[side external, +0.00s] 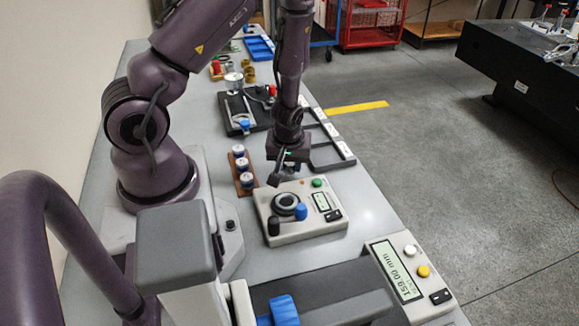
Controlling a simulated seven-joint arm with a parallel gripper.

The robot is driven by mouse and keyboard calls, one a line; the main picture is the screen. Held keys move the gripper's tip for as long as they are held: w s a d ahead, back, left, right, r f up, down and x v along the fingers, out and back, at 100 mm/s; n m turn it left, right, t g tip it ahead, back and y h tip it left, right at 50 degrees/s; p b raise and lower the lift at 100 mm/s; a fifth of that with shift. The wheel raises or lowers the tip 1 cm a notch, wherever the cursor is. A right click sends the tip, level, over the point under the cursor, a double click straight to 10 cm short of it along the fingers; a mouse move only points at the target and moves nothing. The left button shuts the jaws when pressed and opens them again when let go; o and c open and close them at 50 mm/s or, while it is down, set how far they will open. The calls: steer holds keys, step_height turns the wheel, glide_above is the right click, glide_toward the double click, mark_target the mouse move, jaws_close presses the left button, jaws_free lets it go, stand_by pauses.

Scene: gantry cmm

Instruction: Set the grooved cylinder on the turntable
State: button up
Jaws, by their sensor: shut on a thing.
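The turntable is the dark round disc (285,204) on top of a pale instrument box (308,225) with a small display, a green button and blue and black knobs. My gripper (280,178) points down just above and behind the disc, apart from it. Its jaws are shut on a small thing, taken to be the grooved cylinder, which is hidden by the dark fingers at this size. No grooves can be made out. The disc looks empty.
A brown rack with several white-topped pieces (242,167) stands left of the box. Black frames (328,145) lie behind on the right. A larger display unit (404,281) is in front. Small metal parts and a blue tray (259,47) are at the far end.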

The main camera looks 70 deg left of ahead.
step_height(320, 180, up, 8)
steer(key=shift+w+d, duration=0.1)
steer(key=w+d+r+m, duration=0.1)
steer(key=w+d, duration=0.1)
steer(key=d, duration=0.2)
steer(key=r+n+g+h, duration=0.15)
steer(key=n+g, duration=0.25)
steer(key=n, duration=1.5)
glide_above(282, 202)
steer(key=shift+w+d+f, duration=0.1)
steer(key=shift+w+f, duration=0.1)
steer(key=shift+f, duration=1.35)
steer(key=shift+w+d+f, duration=0.1)
steer(key=shift+w+f, duration=0.1)
steer(key=shift+f, duration=1.35)
steer(key=shift+f, duration=0.5)
steer(key=o, duration=1.4)
